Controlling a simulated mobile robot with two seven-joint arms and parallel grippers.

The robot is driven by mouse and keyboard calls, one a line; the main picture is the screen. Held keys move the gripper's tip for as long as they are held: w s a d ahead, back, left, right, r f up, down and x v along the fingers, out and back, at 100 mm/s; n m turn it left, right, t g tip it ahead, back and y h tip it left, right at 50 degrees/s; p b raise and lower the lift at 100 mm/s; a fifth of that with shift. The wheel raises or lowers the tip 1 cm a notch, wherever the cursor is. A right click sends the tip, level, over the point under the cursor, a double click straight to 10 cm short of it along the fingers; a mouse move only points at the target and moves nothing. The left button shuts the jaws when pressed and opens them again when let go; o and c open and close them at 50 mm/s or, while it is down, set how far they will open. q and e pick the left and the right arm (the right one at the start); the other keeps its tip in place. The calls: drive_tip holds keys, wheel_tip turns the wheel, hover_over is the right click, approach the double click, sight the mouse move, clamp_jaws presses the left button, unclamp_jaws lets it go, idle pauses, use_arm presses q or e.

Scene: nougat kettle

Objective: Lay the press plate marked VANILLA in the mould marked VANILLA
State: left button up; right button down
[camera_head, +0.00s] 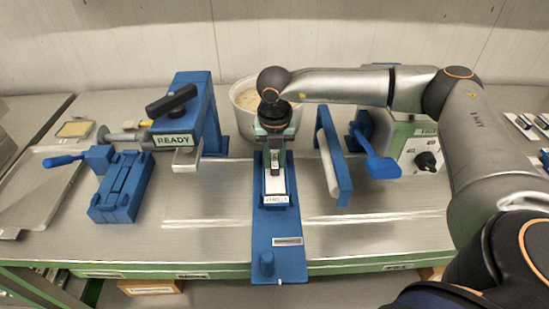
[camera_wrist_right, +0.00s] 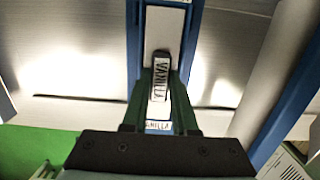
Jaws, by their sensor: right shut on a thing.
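My right gripper (camera_head: 275,160) points down over the blue mould (camera_head: 260,233) at the middle of the bench. It is shut on the press plate, whose grip is marked VANILLA (camera_wrist_right: 160,80) and sits between the green fingers in the right wrist view. The pale plate (camera_wrist_right: 164,28) lies lengthwise between the blue mould walls (camera_wrist_right: 133,40). Whether it touches the mould floor cannot be told. The mould's front label (camera_head: 276,200) reads VANILLA and also shows in the wrist view (camera_wrist_right: 158,126). My left gripper is not in view.
A kettle (camera_head: 244,92) stands behind the mould. A blue upright frame (camera_head: 338,165) and a blue-levered device (camera_head: 378,165) stand to its right. A blue press with a READY sign (camera_head: 173,140) and a blue fixture (camera_head: 120,195) stand left. A metal tray (camera_head: 38,205) lies far left.

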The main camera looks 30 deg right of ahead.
drive_tip(key=shift+c, duration=1)
unclamp_jaws()
drive_tip(key=shift+r+p, duration=1)
drive_tip(key=shift+r, duration=0.55)
drive_tip(key=shift+w+r, duration=0.1)
drive_tip(key=shift+r, duration=2.3)
